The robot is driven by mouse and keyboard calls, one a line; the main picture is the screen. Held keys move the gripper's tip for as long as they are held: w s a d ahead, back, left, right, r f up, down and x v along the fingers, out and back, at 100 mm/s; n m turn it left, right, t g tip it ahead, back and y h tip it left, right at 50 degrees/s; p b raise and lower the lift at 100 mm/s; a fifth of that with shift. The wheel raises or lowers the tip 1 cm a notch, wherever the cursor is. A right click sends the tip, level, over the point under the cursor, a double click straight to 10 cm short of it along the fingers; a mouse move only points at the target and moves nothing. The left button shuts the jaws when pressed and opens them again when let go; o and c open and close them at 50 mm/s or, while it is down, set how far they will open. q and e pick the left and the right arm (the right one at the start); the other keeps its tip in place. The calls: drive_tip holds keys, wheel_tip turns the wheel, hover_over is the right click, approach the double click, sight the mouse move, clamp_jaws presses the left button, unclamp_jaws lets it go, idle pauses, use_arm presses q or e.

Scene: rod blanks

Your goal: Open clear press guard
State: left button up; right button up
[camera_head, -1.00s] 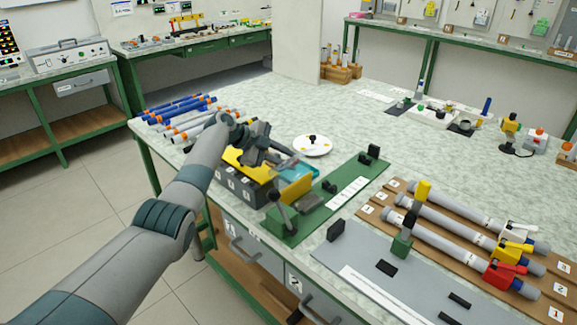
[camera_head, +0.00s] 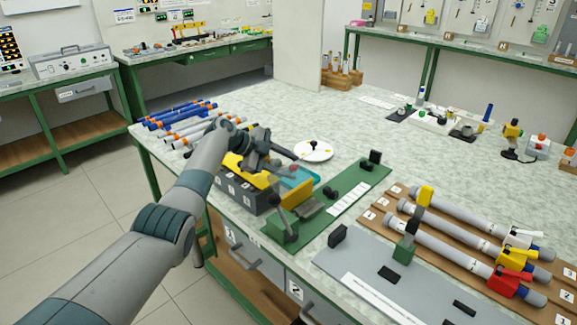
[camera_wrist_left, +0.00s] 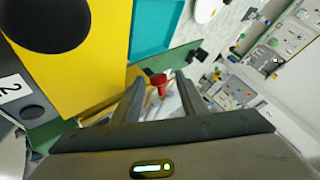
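My left gripper (camera_head: 290,160) is above the grey and yellow numbered block, reaching toward the green press plate (camera_head: 355,182). It also shows in the left wrist view (camera_wrist_left: 158,92), its two fingers apart with nothing gripped. A red knob (camera_wrist_left: 158,82) shows in the gap between the fingers; whether it touches them I cannot tell. A pale, see-through area lies around the knob, but I cannot make out the outline of a clear guard. The plate carries a yellow piece (camera_head: 297,193) and a black lever (camera_head: 279,206). My right gripper is not in view.
The numbered block (camera_head: 245,190) stands under my left gripper, close to a teal tray (camera_head: 307,174). A white disc (camera_head: 314,151) lies behind. Blue and grey rods (camera_head: 178,115) are at the left; capped tubes (camera_head: 450,240) lie at the right.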

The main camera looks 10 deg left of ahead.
use_arm(q)
drive_tip(key=shift+r, duration=0.1)
